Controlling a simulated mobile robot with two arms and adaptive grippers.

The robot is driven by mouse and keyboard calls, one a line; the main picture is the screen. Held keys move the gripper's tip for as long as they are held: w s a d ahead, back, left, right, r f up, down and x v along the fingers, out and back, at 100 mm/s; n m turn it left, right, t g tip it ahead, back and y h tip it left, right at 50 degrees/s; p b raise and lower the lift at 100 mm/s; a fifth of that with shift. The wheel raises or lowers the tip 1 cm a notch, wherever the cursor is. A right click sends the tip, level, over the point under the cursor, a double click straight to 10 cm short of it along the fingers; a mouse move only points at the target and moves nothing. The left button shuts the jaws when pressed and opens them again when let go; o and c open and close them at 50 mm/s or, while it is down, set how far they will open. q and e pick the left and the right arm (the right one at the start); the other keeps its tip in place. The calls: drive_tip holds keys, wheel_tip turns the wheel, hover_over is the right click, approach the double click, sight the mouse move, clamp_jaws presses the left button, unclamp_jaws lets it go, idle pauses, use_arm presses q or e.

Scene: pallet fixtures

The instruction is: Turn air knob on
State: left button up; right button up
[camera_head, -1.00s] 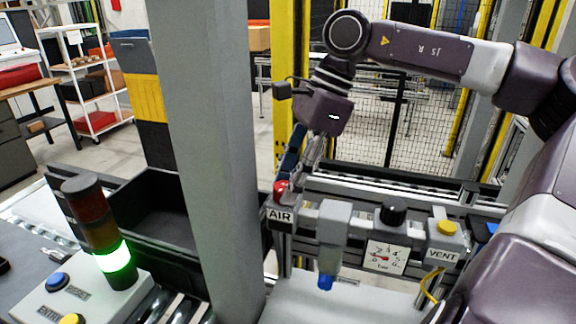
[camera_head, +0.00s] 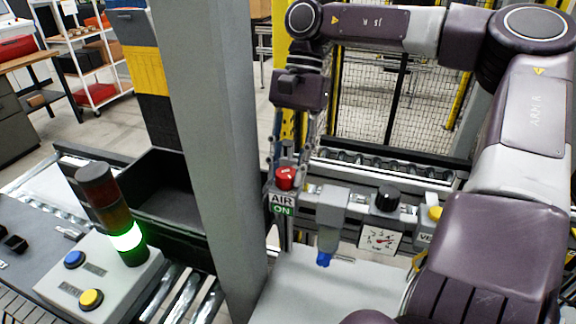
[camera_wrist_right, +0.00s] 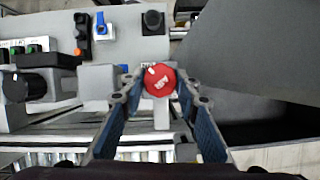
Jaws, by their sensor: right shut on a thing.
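The red air knob (camera_head: 286,177) sits on top of the grey valve block, above a label reading AIR with a green ON plate (camera_head: 282,209) under it. In the right wrist view the red knob (camera_wrist_right: 159,80) is between the fingertips, with its white mark at the upper left. My right gripper (camera_head: 284,166) reaches down from above and is shut on the knob, one finger on each side. My left gripper is not in view.
Right of the knob stand a grey filter with a blue bottom (camera_head: 325,252), a black regulator knob (camera_head: 387,198) and a gauge (camera_head: 379,239). A grey post (camera_head: 205,130) stands close on the left. A green-lit stack light (camera_head: 126,238) is farther left.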

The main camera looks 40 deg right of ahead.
drive_tip(key=shift+n, duration=0.6)
drive_tip(key=o, duration=1.2)
drive_tip(key=shift+c, duration=0.2)
drive_tip(key=v, duration=1.2)
drive_tip(key=shift+w, duration=0.25)
drive_tip(key=shift+a, duration=0.15)
